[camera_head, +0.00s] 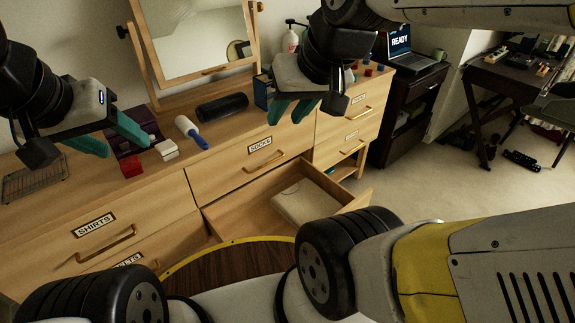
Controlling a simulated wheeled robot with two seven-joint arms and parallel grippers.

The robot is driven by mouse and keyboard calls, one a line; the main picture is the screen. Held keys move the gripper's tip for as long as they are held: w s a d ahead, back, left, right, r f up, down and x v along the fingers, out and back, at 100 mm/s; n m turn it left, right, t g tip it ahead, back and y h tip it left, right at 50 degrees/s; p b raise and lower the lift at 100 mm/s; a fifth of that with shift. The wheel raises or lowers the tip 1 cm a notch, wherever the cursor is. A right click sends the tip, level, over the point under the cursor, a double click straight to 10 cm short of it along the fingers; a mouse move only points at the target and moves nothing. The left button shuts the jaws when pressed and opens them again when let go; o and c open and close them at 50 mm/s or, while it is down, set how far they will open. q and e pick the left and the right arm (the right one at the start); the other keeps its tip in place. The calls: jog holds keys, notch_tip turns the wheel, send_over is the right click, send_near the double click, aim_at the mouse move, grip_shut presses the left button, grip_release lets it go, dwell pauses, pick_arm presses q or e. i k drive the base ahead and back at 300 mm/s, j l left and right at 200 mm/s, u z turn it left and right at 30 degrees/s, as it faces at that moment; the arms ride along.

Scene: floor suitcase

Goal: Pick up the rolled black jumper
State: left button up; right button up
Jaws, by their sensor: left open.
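A rolled black bundle (222,107), which looks like the rolled jumper, lies on the wooden dresser top in front of the mirror. My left gripper (126,148) has teal fingers spread apart, open and empty, above the dresser to the left of the bundle. My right gripper (286,119) is to the right of the bundle, its teal fingers apart with nothing seen between them. Neither gripper touches the bundle.
A lint roller (190,132), white block (167,150) and red block (132,168) lie left of the bundle. The mirror (196,38) stands behind. An open drawer (245,214) holds a pale folded item (307,200). A laptop (407,48) sits at the right.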

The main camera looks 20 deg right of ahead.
aim_at(210, 113)
jog(key=l+z, duration=0.35)
jog(key=k+l+z, duration=0.1)
jog(key=z, duration=0.3)
jog(key=l+u, duration=0.1)
jog(key=u, duration=0.75)
jog(key=j, duration=0.65)
jog(key=i+j, duration=0.1)
jog(key=j, duration=0.5)
jog(key=i+j, duration=0.2)
jog(key=i, duration=0.15)
jog(key=i+j, duration=0.25)
jog(key=i, duration=0.1)
